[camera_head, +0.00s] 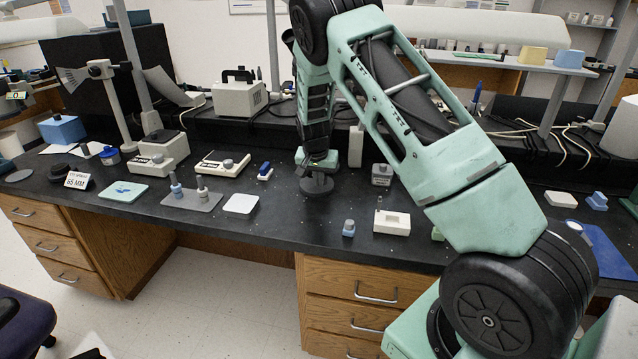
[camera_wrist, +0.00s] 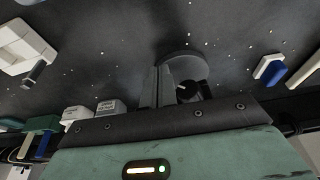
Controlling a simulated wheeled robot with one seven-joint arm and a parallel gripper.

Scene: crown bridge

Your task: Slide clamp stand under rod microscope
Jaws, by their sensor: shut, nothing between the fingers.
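A dark grey round base (camera_head: 317,188) with a short post stands on the black bench, and I take it for the clamp stand. In the wrist view its disc (camera_wrist: 183,62) lies just beyond the finger ends, with a dark knob near its middle. My gripper (camera_head: 317,172) points down right at this piece and is shut with nothing held. In the wrist view my gripper (camera_wrist: 184,88) partly hides the post; I cannot tell whether they touch. No rod microscope is clearly identifiable; a pale upright rod stand (camera_head: 112,90) with a side head stands at the left.
A blue-and-white piece (camera_head: 265,171) lies left of the round base. A labelled pale block (camera_head: 382,174) and a white box (camera_head: 391,222) stand right. A grey plate (camera_head: 192,199) with two bottles and a white pad (camera_head: 241,204) lie left. The bench front edge is close; bench directly before the base is clear.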

